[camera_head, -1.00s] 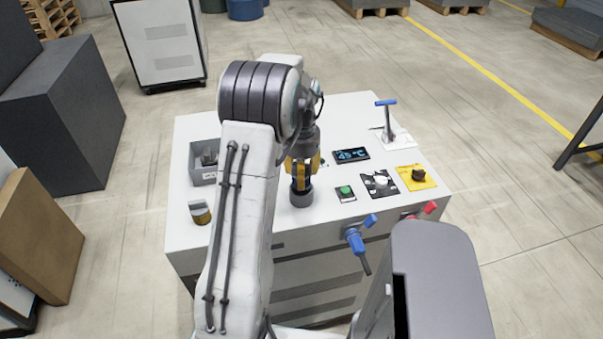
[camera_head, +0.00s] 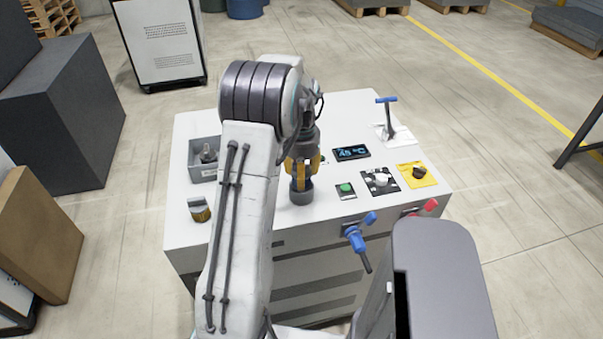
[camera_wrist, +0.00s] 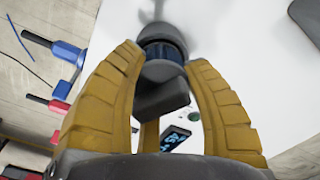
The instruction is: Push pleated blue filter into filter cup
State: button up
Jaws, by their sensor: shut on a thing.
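The pleated blue filter (camera_head: 301,184) is upright between my gripper's yellow fingers and the grey filter cup (camera_head: 302,198). The cup stands on the white cabinet top. My gripper (camera_head: 302,172) points down over the cup and is shut on the filter. In the wrist view, the filter's blue pleats (camera_wrist: 163,50) show between its grey cap and the round grey cup (camera_wrist: 157,32). The fingertips (camera_wrist: 163,62) are on either side of the cap. The filter's lower end is at the cup's mouth; how deep it sits inside is hidden.
On the cabinet top (camera_head: 345,115) are a grey bin (camera_head: 203,173), a small brown-and-grey block (camera_head: 199,209), a display (camera_head: 351,153), a green button (camera_head: 346,188), knobs on the right, and a blue-handled lever (camera_head: 388,112). Blue and red valve handles stick out in front.

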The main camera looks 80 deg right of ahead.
jog(key=shift+f+b, duration=0.9)
jog(key=shift+f, duration=0.35)
jog(key=o, duration=1.3)
jog(key=shift+r, duration=0.1)
jog(key=shift+c, duration=0.2)
notch_tip(320, 180, up, 12)
dwell(0.4)
